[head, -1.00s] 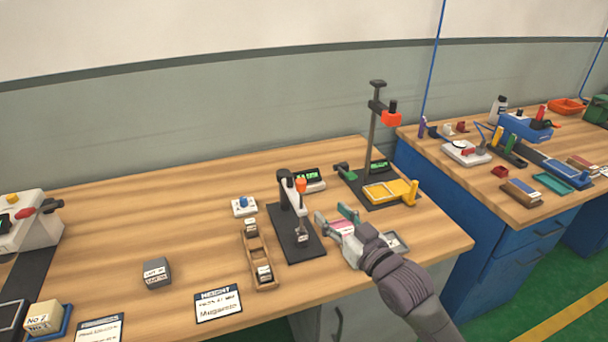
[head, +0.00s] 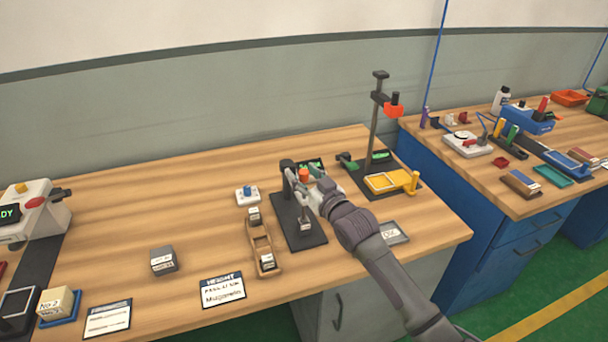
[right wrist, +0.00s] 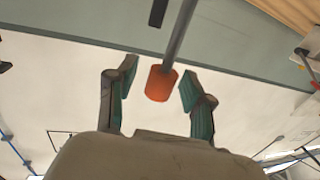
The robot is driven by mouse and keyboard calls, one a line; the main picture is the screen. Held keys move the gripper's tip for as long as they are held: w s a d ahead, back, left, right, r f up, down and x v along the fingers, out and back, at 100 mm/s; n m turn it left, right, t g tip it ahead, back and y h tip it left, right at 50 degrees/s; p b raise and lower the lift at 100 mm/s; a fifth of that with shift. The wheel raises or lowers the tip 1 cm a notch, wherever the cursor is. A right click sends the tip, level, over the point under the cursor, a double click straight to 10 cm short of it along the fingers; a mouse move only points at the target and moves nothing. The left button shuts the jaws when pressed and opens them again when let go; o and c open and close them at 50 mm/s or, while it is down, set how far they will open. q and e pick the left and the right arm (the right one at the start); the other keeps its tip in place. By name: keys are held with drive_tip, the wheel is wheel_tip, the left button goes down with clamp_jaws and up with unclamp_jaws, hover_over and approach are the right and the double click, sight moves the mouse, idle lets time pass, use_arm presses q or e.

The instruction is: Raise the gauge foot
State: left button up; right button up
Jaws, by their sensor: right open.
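The height gauge stands on a black base plate (head: 308,240) in the middle of the near bench. Its dark post rises at the back, and an orange knob (head: 304,174) tops its arm. The gauge's lower end is near a small labelled grey block (head: 305,225); I cannot tell foot from block. My right gripper (head: 303,180) is at knob height. In the right wrist view the orange knob (right wrist: 161,84) sits between the two open fingers, with a gap on each side. The gripper partly hides the gauge and its green display. My left gripper is not in view.
A wooden holder (head: 252,234) with labelled blocks lies left of the gauge, near a blue-button box (head: 247,195). A taller stand (head: 375,125) with a yellow frame (head: 380,184) is behind right. A grey block (head: 162,261) and height card (head: 222,290) lie front left.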

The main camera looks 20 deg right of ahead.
drive_tip(key=shift+c, duration=0.4)
clamp_jaws()
wheel_tip(320, 180, up, 4)
drive_tip(key=p, duration=0.3)
drive_tip(key=shift+f, duration=0.35)
drive_tip(key=shift+c, duration=1)
unclamp_jaws()
drive_tip(key=shift+o, duration=1.4)
